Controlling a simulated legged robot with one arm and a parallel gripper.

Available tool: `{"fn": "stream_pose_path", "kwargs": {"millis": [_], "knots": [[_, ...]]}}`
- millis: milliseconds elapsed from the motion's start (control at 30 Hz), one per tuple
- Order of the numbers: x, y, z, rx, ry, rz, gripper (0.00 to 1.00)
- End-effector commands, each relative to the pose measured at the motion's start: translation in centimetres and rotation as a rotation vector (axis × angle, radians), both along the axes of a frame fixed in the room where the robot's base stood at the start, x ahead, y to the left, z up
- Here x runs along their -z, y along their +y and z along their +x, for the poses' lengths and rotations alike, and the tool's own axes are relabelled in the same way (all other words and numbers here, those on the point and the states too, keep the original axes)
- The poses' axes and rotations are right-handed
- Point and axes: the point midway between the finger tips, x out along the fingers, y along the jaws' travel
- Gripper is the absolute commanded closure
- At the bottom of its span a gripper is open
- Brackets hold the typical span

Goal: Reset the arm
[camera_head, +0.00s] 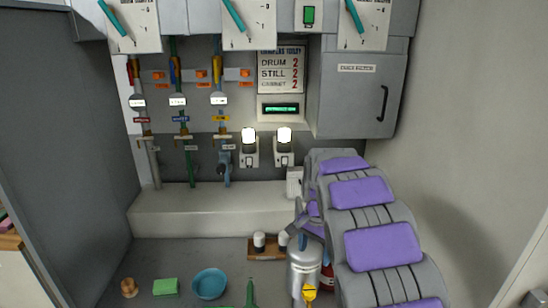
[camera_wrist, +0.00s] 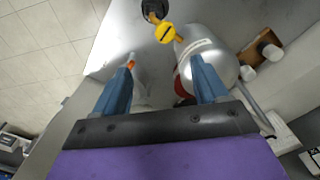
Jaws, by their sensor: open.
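My arm (camera_head: 383,245), grey with purple pads, reaches from the lower right of the head view toward the wall. My gripper (camera_wrist: 162,66) shows in the wrist view with two blue fingers spread apart and nothing held between them. In the head view its end is small and partly hidden by the arm, just above a silver canister (camera_head: 304,270). The canister (camera_wrist: 212,55) also shows in the wrist view, behind and beside the right finger. A yellow tag (camera_wrist: 166,33) hangs by it.
A blue bowl (camera_head: 209,283), a green block (camera_head: 165,286) and a small wooden item (camera_head: 129,287) sit at the lower left. A wooden rack (camera_head: 266,250) with white-topped pieces is left of the canister. Pipes, a sign (camera_head: 281,72) and a grey cabinet (camera_head: 358,90) line the wall.

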Motion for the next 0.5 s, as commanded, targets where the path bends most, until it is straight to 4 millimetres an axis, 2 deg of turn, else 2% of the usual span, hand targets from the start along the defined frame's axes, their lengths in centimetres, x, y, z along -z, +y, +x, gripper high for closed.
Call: {"fn": "stream_pose_path", "kwargs": {"millis": [267,500], "knots": [[-1.8,-0.8,-8.4,-0.132,0.027,-0.008,0.27],[-1.9,-1.0,-16.9,-0.277,0.062,0.001,0.27]]}}
